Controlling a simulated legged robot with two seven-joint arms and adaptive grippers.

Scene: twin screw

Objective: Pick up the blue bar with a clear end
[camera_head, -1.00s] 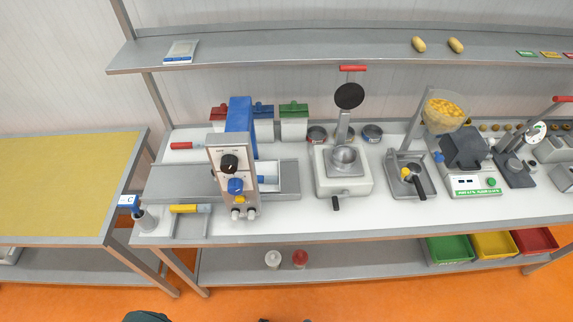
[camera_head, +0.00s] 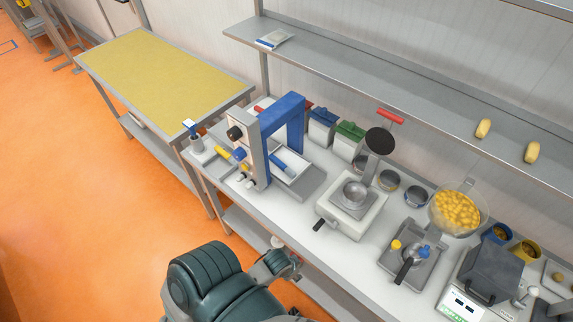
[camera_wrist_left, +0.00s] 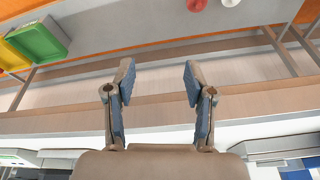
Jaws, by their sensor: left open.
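A blue bar (camera_head: 281,166) lies in the white tray of the grey and blue twin screw machine (camera_head: 257,150). The machine's column partly hides the bar, and a pale end is only faintly visible. My left gripper (camera_wrist_left: 158,85) is open and empty in the left wrist view, with its two fingers spread over the bench's front edge. The blue bar is not recognisable in that view. My dark green arm (camera_head: 220,285) rises from the bottom of the head view, in front of the bench and apart from the bar. My right gripper is not in view.
A yellow bar (camera_head: 222,154) lies at the bench's left end. A white balance-like device (camera_head: 352,208) stands right of the machine. The overhead shelf (camera_head: 400,95) spans the back. A yellow-topped table (camera_head: 160,70) stands at the left.

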